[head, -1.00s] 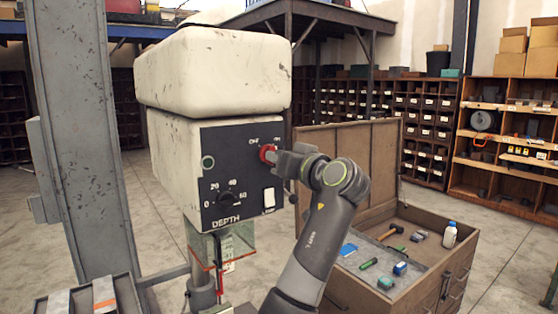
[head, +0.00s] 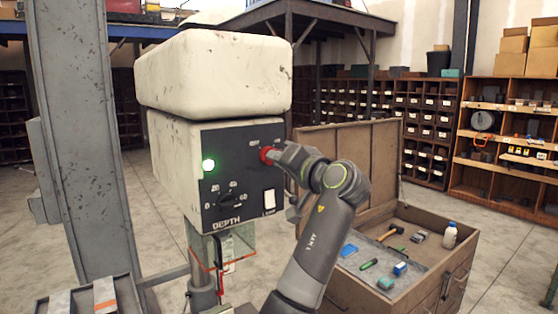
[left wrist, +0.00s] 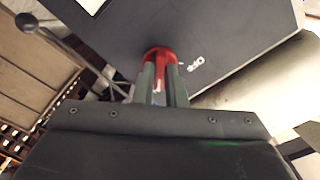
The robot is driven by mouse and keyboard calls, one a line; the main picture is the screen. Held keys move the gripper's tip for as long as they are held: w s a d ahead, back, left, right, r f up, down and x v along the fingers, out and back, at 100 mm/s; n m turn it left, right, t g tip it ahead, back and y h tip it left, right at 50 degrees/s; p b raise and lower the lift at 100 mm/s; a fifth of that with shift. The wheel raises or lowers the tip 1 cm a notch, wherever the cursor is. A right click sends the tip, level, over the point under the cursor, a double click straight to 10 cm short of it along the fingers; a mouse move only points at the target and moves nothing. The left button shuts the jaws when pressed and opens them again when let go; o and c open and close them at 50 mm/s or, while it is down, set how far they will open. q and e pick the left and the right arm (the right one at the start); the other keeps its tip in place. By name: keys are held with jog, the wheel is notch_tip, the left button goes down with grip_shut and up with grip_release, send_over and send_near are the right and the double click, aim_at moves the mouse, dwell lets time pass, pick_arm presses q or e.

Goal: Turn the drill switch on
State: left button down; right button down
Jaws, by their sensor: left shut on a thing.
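The drill's cream head (head: 230,80) carries a black control panel (head: 237,165). A red switch (head: 266,155) sits at the panel's upper right, beside small white lettering. It also shows in the left wrist view (left wrist: 160,54), between the fingers and near a white label. My left gripper (head: 277,156) is shut on this red switch, coming to it from the right. My right gripper is not in view.
A depth dial (head: 231,207) and a white rocker (head: 269,199) are lower on the panel. A grey column (head: 85,130) stands at left. An open wooden tool chest (head: 430,265) with tools and a white bottle (head: 449,235) stands at right.

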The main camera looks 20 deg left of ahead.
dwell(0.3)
pick_arm(q)
jog(key=c, duration=1.5)
grip_release()
jog(key=shift+d, duration=0.1)
jog(key=b+v, duration=1)
jog(key=v, duration=0.7)
jog(key=shift+s+d+b, duration=0.15)
jog(key=shift+b, duration=0.15)
jog(key=shift+f, duration=0.1)
